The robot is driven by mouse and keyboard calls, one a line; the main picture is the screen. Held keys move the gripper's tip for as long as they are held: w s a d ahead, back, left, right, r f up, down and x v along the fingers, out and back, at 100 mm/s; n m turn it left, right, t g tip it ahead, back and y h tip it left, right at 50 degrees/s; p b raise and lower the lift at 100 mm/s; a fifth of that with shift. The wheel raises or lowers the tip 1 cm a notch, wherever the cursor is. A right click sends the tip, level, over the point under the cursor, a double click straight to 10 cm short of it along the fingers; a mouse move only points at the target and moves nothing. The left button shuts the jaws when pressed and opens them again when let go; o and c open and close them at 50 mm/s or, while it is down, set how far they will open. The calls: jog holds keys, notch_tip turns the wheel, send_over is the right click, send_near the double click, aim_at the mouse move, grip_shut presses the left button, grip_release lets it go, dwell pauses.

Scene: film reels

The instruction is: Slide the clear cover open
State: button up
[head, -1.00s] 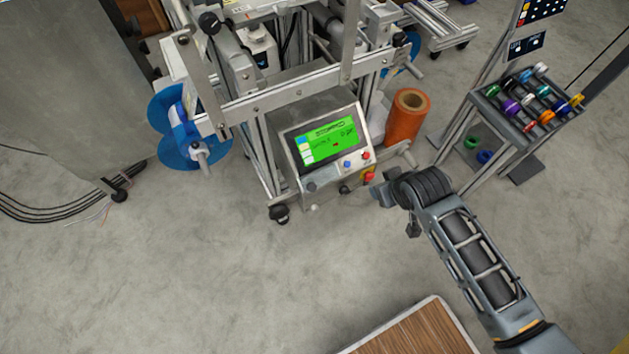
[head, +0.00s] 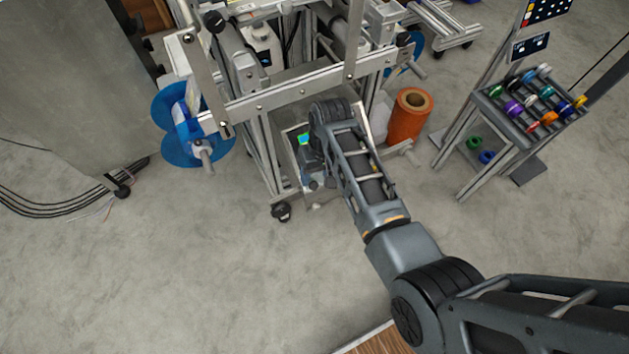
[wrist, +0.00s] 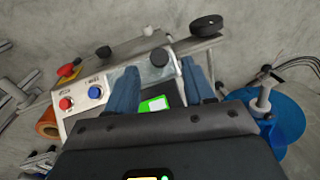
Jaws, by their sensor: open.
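The control box (wrist: 75,125) of the machine carries a green-lit screen (wrist: 155,104), which shows between and behind my fingers in the wrist view. My gripper (wrist: 159,66) is open, with its two blue fingers apart on either side of a black knob (wrist: 159,57). I cannot tell whether the fingers touch anything. I cannot clearly make out the clear cover; a pale, glassy patch by the left finger may be part of it. In the head view my arm hides most of the box, leaving a corner of the screen (head: 304,139) visible.
A red button (wrist: 66,103) and a blue button (wrist: 95,92) sit left of my fingers. The machine frame (head: 290,92) rises behind the box. An orange roll (head: 408,115) stands to the right, blue reels (head: 180,125) to the left. The floor in front is clear.

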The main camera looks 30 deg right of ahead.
aim_at(314, 184)
jog(key=shift+a+f, duration=0.15)
jog(key=shift+f, duration=0.9)
jog(key=shift+a+f, duration=0.1)
jog(key=shift+f, duration=0.9)
jog(key=shift+c, duration=0.3)
grip_shut()
